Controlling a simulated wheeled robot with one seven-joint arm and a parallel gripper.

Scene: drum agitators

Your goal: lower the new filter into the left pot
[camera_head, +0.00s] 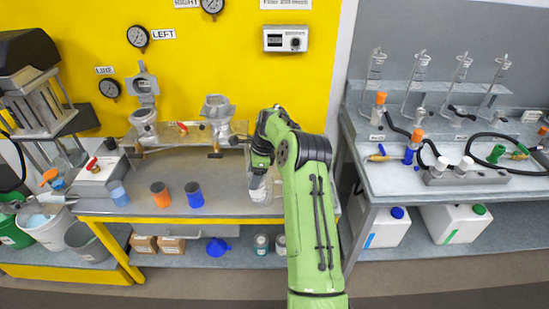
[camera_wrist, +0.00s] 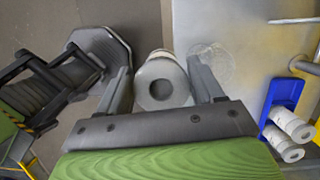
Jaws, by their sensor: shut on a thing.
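In the wrist view a white ring-shaped filter (camera_wrist: 158,84) with a dark centre hole sits between the two fingers of my gripper (camera_wrist: 162,88), which is shut on it. In the head view my gripper (camera_head: 258,165) hangs over the right part of the steel bench; the pale shape under it is too small to tell apart clearly. The left pot (camera_head: 145,130) stands at the back of the bench, its lid (camera_head: 143,86) raised. The right pot (camera_head: 217,126) stands beside it, with its lid (camera_head: 216,103) tilted up. My gripper is to the right of both pots and nearer the front.
A blue tray (camera_wrist: 271,112) with two white filters (camera_wrist: 290,128) lies right in the wrist view. A clear round glass (camera_wrist: 210,66) is near the right finger. An orange cylinder (camera_head: 160,195) and a blue cylinder (camera_head: 194,195) stand on the bench before the pots.

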